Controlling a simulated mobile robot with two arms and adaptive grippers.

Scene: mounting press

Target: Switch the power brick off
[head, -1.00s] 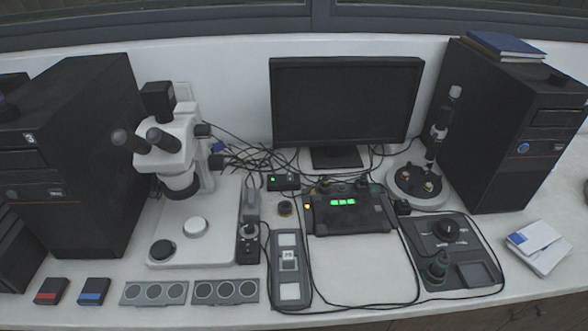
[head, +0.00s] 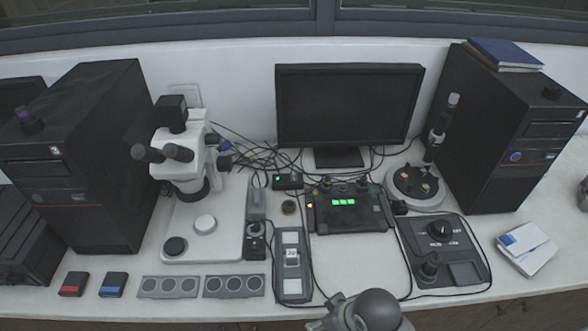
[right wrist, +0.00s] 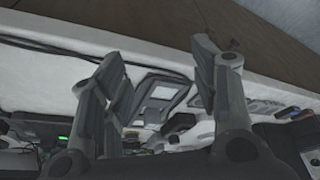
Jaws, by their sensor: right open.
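A small black box with a green light, which looks like the power brick (head: 287,181), lies among the cables left of the monitor's foot in the head view. Its switch is too small to make out. My right gripper (right wrist: 155,62) is open and empty in the right wrist view, its two fingers spread above the bench. In the head view only part of my right arm shows at the bottom edge, well in front of the brick. My left gripper is in neither current view.
A black control box with a green display (head: 345,207) stands right of the brick. A white microscope (head: 186,160) stands to the left, and a monitor (head: 348,105) behind. A grey panel (head: 292,265) lies in front. Loose cables surround the brick.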

